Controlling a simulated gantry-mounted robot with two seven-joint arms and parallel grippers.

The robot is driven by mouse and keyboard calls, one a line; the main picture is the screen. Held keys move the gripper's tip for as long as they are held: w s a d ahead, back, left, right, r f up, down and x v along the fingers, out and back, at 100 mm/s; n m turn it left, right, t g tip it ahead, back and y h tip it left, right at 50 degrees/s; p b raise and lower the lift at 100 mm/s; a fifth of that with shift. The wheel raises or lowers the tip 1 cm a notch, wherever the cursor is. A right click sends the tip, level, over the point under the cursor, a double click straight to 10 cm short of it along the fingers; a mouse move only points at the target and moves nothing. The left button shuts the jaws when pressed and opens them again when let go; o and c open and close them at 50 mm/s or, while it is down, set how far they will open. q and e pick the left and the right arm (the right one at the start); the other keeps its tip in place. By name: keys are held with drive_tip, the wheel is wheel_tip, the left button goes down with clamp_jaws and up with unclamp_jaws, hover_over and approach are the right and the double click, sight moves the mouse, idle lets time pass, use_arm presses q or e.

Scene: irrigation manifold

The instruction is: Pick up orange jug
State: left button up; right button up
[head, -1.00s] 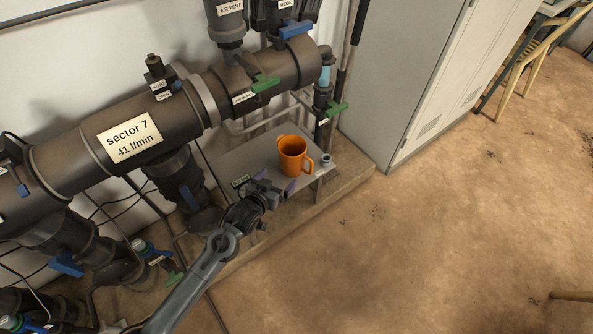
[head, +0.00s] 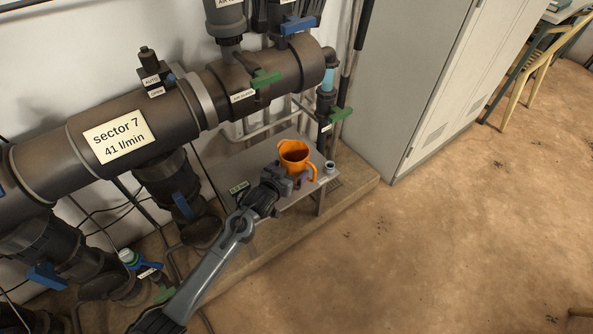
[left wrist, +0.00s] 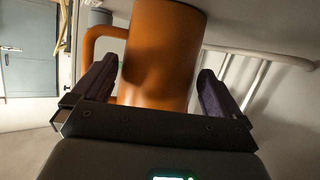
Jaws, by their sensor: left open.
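The orange jug (head: 294,153) stands on a small grey shelf (head: 232,172) below the dark manifold pipe. Its handle is on the right side in the head view. My left gripper (head: 290,178) is right in front of the jug, and its fingers are partly hidden in the head view. In the left wrist view the jug body (left wrist: 163,60) lies between the two open purple-padded fingers (left wrist: 160,90). A gap shows on each side, and the jug's handle (left wrist: 92,45) is near the left finger. My right gripper is not in view.
A small grey cup-like fitting (head: 329,167) sits right of the jug on the shelf. The manifold pipe (head: 160,115) with green and blue valve handles runs above and behind. A grey cabinet (head: 410,80) stands to the right. The floor (head: 450,220) in front is clear.

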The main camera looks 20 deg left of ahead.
use_arm(q)
drive_tip(key=shift+b+x, duration=0.35)
drive_tip(key=shift+x, duration=0.65)
drive_tip(key=shift+s, duration=0.1)
drive_tip(key=shift+c, duration=0.8)
drive_tip(key=c, duration=0.6)
drive_tip(key=shift+r, duration=0.1)
